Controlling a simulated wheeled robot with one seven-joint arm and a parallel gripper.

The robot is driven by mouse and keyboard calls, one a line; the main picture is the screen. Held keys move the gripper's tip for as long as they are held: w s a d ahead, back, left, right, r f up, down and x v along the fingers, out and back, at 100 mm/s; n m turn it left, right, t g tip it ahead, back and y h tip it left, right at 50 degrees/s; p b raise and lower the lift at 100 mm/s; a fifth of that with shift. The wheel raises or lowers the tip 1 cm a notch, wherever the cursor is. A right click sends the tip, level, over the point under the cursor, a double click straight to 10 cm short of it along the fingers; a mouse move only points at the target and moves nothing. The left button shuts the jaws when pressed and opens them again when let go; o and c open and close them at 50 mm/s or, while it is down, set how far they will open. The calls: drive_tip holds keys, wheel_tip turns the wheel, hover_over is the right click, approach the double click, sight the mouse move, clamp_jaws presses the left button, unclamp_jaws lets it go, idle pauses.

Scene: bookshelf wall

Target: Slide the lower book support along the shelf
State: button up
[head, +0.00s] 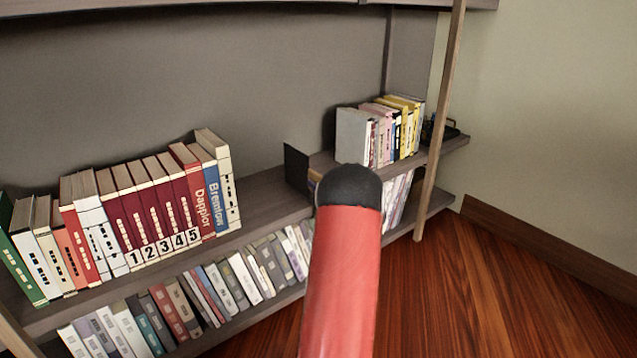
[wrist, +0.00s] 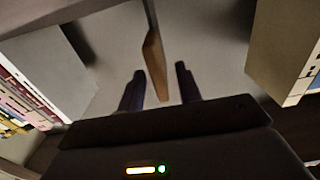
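The book support (head: 297,168) shows in the head view as a dark upright plate on the upper visible shelf, between two groups of books. In the wrist view, a thin upright piece with a wood-coloured edge (wrist: 155,66), which looks like the support, stands between my fingers. My gripper (wrist: 159,70) is open, with one finger on each side of it and visible gaps. I cannot tell how far the fingers reach past it. In the head view my red arm hides the gripper and part of the shelf.
A row of books (head: 140,215) stands left of the support. Another group (head: 385,130) stands to its right, beginning with a grey book. The shelf (head: 265,200) is bare just left of the support. More books (head: 220,285) fill the shelf below. A wooden post (head: 437,130) stands at right.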

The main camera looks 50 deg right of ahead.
drive_tip(key=v, duration=0.6)
drive_tip(key=shift+s, duration=0.3)
drive_tip(key=shift+a, duration=0.15)
